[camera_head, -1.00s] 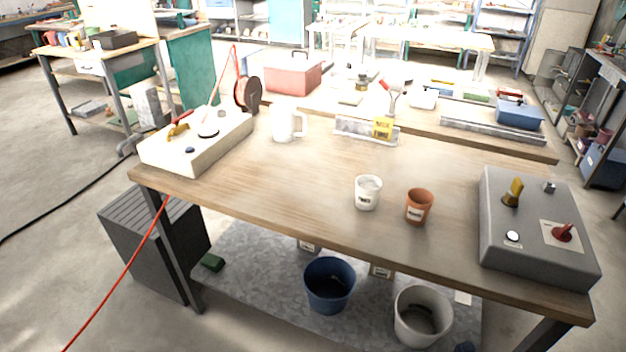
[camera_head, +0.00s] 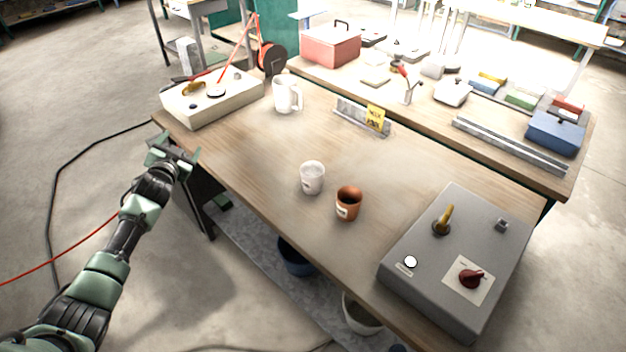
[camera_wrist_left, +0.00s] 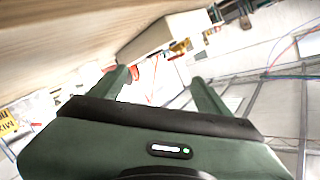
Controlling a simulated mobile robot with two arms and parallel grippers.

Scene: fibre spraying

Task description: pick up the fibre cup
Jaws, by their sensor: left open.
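Two small labelled cups stand upright on the wooden table (camera_head: 265,170): a white cup (camera_head: 312,178) with pale contents, and a brown cup (camera_head: 348,204) just right of it. Their labels are too small to read, so I cannot tell by name which is the fibre cup. My left gripper (camera_head: 176,152) is open and empty at the table's left front edge, well left of both cups. In the left wrist view its two green fingers (camera_wrist_left: 160,88) are spread apart with nothing between them. Neither cup shows in that view. My right gripper is not in view.
A cream control box (camera_head: 235,100) sits at the table's left end, near my left gripper. A white jug (camera_head: 286,94) stands beside it. A grey control box (camera_head: 455,260) fills the right end. A metal rail with a yellow note (camera_head: 375,117) lies behind the cups. The tabletop left of the cups is clear.

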